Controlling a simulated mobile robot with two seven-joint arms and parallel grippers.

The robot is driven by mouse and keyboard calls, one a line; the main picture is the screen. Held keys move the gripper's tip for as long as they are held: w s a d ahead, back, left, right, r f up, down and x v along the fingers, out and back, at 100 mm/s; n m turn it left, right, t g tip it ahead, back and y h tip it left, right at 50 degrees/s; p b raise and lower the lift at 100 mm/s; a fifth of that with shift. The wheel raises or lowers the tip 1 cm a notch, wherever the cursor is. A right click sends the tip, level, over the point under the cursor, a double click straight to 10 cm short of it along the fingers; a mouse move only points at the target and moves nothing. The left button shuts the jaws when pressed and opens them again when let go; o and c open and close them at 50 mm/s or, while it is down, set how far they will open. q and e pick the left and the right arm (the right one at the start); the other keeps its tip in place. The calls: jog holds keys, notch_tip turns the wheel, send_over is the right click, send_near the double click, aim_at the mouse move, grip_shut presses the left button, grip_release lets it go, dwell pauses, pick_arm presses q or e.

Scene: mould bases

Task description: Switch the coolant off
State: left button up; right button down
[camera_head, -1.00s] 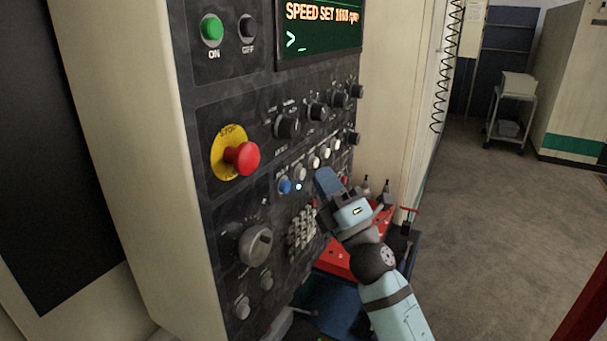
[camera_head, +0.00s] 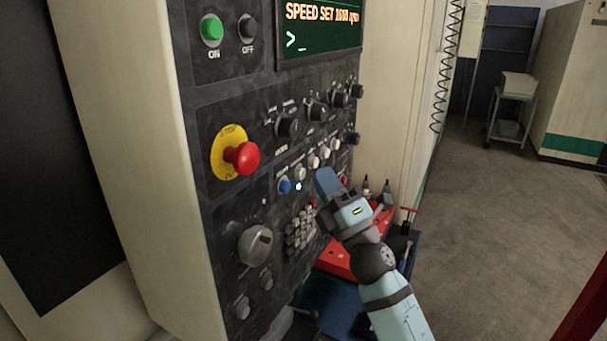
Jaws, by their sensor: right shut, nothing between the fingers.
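A dark control panel (camera_head: 215,205) stands at the left and centre. A row of small push buttons crosses its middle: a blue button (camera_head: 285,186), several white ones (camera_head: 313,162) and a red one (camera_head: 344,180) partly beside my gripper. A small light glows just below the row. The labels are too small to read, so I cannot tell which control is the coolant's. My right gripper (camera_head: 325,180) is shut and empty, its blue fingertips in front of the panel, just right of the lit spot. I cannot tell whether they touch it. My left gripper is not in view.
A red emergency stop (camera_head: 242,158) on a yellow plate, a green ON button (camera_head: 211,28), a black OFF button (camera_head: 247,27) and several dark knobs surround the row. A red tray (camera_head: 345,262) lies below my gripper. A grey cart (camera_head: 512,105) stands on open floor at right.

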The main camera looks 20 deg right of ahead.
jog(key=shift+w+a, duration=0.1)
dwell(0.3)
jog(key=shift+w+a, duration=0.25)
jog(key=shift+w+a, duration=0.2)
jog(key=shift+w, duration=0.1)
dwell(0.8)
jog(key=shift+s+d, duration=0.1)
jog(key=shift+s, duration=0.05)
jog(key=shift+s+d, duration=0.45)
jog(key=shift+s, duration=0.05)
dwell(0.4)
jog(key=s+d, duration=0.3)
jog(key=shift+s+d, duration=0.1)
jog(key=shift+s, duration=0.3)
dwell(0.5)
